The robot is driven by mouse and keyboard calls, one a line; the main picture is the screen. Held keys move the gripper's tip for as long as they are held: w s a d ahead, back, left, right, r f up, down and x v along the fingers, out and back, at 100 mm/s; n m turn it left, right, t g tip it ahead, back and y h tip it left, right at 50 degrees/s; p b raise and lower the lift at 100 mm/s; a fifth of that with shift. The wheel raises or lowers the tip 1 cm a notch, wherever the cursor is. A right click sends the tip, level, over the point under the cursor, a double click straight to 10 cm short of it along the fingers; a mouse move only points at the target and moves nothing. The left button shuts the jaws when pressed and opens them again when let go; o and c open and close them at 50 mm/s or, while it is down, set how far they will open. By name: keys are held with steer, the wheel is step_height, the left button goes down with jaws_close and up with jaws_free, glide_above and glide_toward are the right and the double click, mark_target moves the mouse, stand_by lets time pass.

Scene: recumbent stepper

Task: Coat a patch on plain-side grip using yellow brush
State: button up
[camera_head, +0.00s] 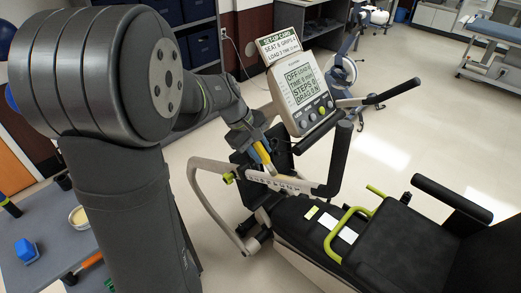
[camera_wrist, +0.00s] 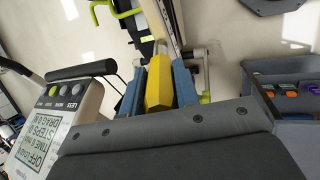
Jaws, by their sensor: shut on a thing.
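My gripper (camera_head: 258,143) is shut on the yellow brush (camera_head: 264,158), in front of the console and above the stepper's pale frame. In the wrist view the brush's yellow handle (camera_wrist: 158,90) sits between the two blue fingers; its bristle end is not clear. In the head view one black grip (camera_head: 339,157) stands nearly upright to the right of the brush, apart from it. Another black grip (camera_head: 392,91) points right beyond the console. A black grip (camera_wrist: 82,70) also shows in the wrist view, left of the brush. I cannot tell which grip is the plain-side one.
The console (camera_head: 302,90) with a setup card stands just right of my gripper. The black seat (camera_head: 405,235) and lime-green lever (camera_head: 345,228) are at lower right. A grey table (camera_head: 40,255) at lower left holds a blue item and a round dish. Open floor lies behind.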

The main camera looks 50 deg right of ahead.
steer(key=shift+s+r, duration=0.35)
steer(key=shift+s, duration=0.35)
steer(key=shift+s+r, duration=0.35)
steer(key=shift+s, duration=0.3)
steer(key=shift+s+r, duration=0.35)
steer(key=shift+s, duration=0.3)
steer(key=shift+s+r, duration=0.35)
steer(key=shift+s, duration=0.3)
steer(key=shift+w+f, duration=0.45)
steer(key=shift+w, duration=0.45)
steer(key=shift+w+f, duration=0.5)
steer(key=shift+w, duration=0.4)
steer(key=shift+w+f, duration=0.45)
steer(key=shift+w, duration=0.45)
steer(key=w+r, duration=0.3)
steer(key=r, duration=0.3)
steer(key=shift+w, duration=0.15)
